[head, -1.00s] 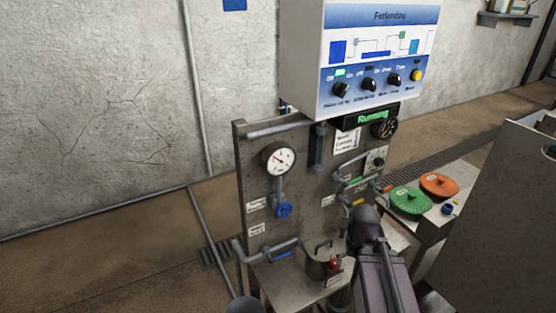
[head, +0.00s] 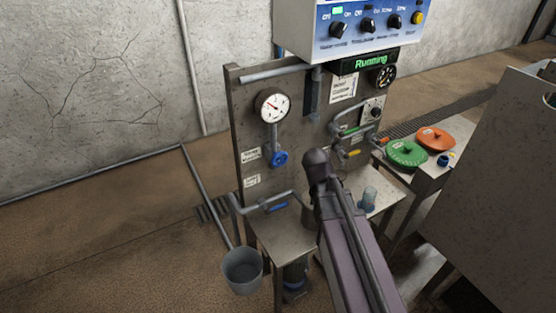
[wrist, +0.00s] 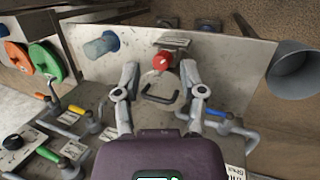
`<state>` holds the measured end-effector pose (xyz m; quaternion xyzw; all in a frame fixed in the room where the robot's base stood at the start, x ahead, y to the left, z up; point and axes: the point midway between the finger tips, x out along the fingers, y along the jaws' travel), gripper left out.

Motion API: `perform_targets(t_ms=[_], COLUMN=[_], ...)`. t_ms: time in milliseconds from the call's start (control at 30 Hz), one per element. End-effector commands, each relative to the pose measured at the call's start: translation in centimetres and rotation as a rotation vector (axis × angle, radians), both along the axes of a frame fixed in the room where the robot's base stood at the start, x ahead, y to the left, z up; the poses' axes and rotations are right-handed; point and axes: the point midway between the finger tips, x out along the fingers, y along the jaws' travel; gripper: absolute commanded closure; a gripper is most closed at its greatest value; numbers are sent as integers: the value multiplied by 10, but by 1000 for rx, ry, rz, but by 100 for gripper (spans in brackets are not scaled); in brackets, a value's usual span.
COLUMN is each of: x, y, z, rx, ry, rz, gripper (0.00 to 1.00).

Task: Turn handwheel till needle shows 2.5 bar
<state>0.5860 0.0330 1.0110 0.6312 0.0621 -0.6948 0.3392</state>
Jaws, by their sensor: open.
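A dark pot handle and a red knob (wrist: 163,61) show between and beyond the fingers. In the head view my arm hides the gripper, which is right of and below the handwheel.
A blue-lever pipe (head: 277,206) juts out below the handwheel. A clear bluish cup (head: 369,198) stands on the bench (head: 285,238).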

Motion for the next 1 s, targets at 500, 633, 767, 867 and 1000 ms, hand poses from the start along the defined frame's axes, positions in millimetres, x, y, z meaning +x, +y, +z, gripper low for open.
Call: perform_targets(t_ms=[500, 633, 767, 867, 1000], x=[61, 70, 76, 78, 77], y=[95, 127, 161, 187, 225], z=[4, 12, 20, 27, 37], rx=[-551, -698, -839, -941, -1080], ry=[199, 261, 323, 369, 434], rz=[613, 731, 828, 887, 952], gripper=[47, 47, 47, 47, 47])
